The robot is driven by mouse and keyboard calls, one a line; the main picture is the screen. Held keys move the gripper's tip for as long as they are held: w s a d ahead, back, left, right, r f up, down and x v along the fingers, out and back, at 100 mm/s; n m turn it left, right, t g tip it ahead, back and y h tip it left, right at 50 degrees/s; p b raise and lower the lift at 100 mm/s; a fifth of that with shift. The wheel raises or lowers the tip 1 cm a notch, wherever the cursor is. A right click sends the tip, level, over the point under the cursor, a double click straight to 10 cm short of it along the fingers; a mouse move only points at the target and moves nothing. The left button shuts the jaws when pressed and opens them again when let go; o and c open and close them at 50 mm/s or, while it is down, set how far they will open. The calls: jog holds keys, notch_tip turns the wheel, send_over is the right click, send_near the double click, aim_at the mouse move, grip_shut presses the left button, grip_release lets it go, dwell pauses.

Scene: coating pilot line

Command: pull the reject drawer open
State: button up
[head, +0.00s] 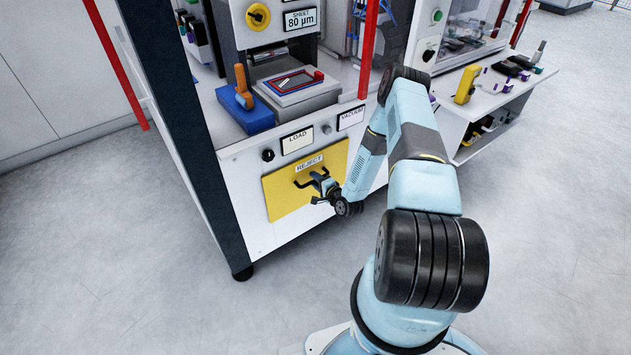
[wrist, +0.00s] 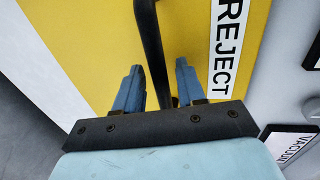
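In the wrist view the yellow drawer front (wrist: 90,40) fills much of the picture, with the label (wrist: 228,45) on the right. A dark bar handle (wrist: 152,50) runs down between the two blue fingers of my gripper (wrist: 160,85). The fingers are apart, with a gap on each side of the handle. In the head view my gripper (head: 321,188) is at the handle, which it partly hides.
A blue block with an orange handle (head: 241,90) and a tray with a red frame (head: 292,82) sit on the ledge above. A dark post (head: 175,110) stands left of the drawer. The grey floor (head: 200,310) before the cabinet is clear.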

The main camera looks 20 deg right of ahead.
jog(key=shift+w+a, duration=0.1)
jog(key=shift+w, duration=0.1)
grip_shut()
dwell(0.3)
